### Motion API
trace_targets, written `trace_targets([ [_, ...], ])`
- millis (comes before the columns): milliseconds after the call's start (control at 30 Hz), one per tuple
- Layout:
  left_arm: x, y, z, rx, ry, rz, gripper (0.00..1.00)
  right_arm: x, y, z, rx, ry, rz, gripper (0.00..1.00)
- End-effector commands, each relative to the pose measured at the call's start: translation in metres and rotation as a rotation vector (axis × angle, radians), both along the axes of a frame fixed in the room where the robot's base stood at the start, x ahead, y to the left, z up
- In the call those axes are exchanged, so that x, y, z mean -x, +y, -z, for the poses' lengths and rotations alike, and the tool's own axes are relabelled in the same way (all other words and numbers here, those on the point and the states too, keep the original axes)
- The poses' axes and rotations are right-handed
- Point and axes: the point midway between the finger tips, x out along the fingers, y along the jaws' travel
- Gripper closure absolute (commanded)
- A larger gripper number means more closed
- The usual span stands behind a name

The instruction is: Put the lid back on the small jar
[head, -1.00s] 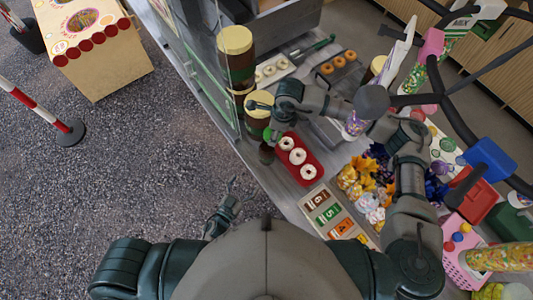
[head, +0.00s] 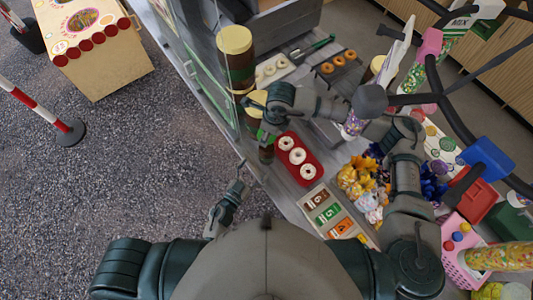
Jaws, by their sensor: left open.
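Several brown jars with green bands stand in a row at the counter's left edge. The tall jar (head: 236,62) has a pale yellow lid. A shorter jar's yellow lid (head: 257,97) shows partly behind my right gripper (head: 259,112). A small dark brown jar (head: 266,154) stands just below that gripper in the picture; its top is hidden by the gripper. I cannot tell whether the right gripper holds a lid. My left gripper (head: 240,175) is open and empty, left of the counter edge and apart from the jars.
A red tray (head: 314,168) of white-iced doughnuts lies right of the small jar. A price board (head: 331,213) and wrapped sweets (head: 356,180) lie nearer me. A glass screen (head: 212,70) stands along the counter's left side.

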Motion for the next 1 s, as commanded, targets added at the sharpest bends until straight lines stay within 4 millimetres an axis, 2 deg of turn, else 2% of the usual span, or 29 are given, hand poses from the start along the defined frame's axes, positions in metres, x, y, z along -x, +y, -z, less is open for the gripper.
trace_targets([
  [200,-0.035,-0.022,-0.001,0.001,-0.002,-0.001,0.09,0.000,0.000,0.000,0.000,0.000,0.000,0.54],
  [400,-0.054,-0.035,-0.001,0.000,0.000,-0.001,0.09,0.001,0.000,0.000,0.000,-0.001,0.000,0.54],
  [833,-0.060,-0.039,0.000,0.000,0.000,-0.001,0.09,0.001,0.000,0.000,0.000,-0.001,-0.001,0.54],
  [1000,-0.060,-0.039,0.000,-0.001,0.001,-0.001,0.51,0.001,0.000,0.000,0.000,-0.001,-0.001,0.54],
])
